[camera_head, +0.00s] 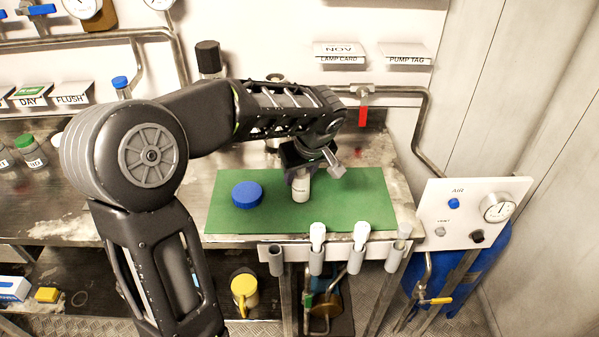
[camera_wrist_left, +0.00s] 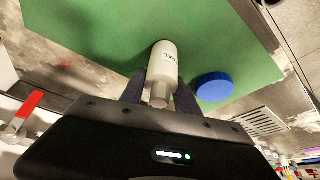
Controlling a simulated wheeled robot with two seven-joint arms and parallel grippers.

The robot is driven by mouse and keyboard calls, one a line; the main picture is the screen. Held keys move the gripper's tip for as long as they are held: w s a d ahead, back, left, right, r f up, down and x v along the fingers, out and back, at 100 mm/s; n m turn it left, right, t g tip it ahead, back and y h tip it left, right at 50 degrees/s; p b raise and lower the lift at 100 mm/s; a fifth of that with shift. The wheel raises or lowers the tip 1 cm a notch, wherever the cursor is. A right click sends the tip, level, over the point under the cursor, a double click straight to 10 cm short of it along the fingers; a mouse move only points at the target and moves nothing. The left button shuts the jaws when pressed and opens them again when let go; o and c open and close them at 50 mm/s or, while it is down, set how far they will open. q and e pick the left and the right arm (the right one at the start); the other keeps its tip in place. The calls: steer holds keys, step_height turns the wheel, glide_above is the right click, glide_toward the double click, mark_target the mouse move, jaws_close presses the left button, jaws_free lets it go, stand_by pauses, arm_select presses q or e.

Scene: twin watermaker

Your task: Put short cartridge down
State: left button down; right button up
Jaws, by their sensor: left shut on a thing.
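My left gripper (camera_head: 302,175) reaches over the green mat (camera_head: 365,192) and is shut on the short cartridge (camera_head: 300,190), a small white cylinder with dark lettering. In the left wrist view the cartridge (camera_wrist_left: 165,62) sits between the dark fingers (camera_wrist_left: 160,88), its narrower grey-white end toward the camera. The cartridge looks roughly upright in the head view. I cannot tell whether its lower end touches the mat. A round blue cap (camera_head: 247,194) lies on the mat to its left, apart from it; it also shows in the left wrist view (camera_wrist_left: 213,87). My right gripper is not in view.
A rack of grey tube holders (camera_head: 315,262) runs along the bench's front edge, some with white cartridges (camera_head: 360,235) in them. A panel with a gauge (camera_head: 475,213) stands at the right. A red-handled valve (camera_head: 363,115) is behind the mat. The mat's right part is clear.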

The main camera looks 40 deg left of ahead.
arm_select(q)
steer(key=shift+f+b, duration=0.2)
steer(key=shift+b, duration=0.1)
steer(key=c, duration=0.9)
jaws_free()
steer(key=shift+r, duration=0.1)
steer(key=shift+r, duration=0.1)
steer(key=shift+r+p, duration=0.15)
steer(key=shift+p, duration=0.2)
steer(key=v, duration=1.1)
steer(key=shift+r+b, duration=0.4)
steer(key=shift+s+d+f, duration=0.1)
steer(key=shift+d, duration=0.1)
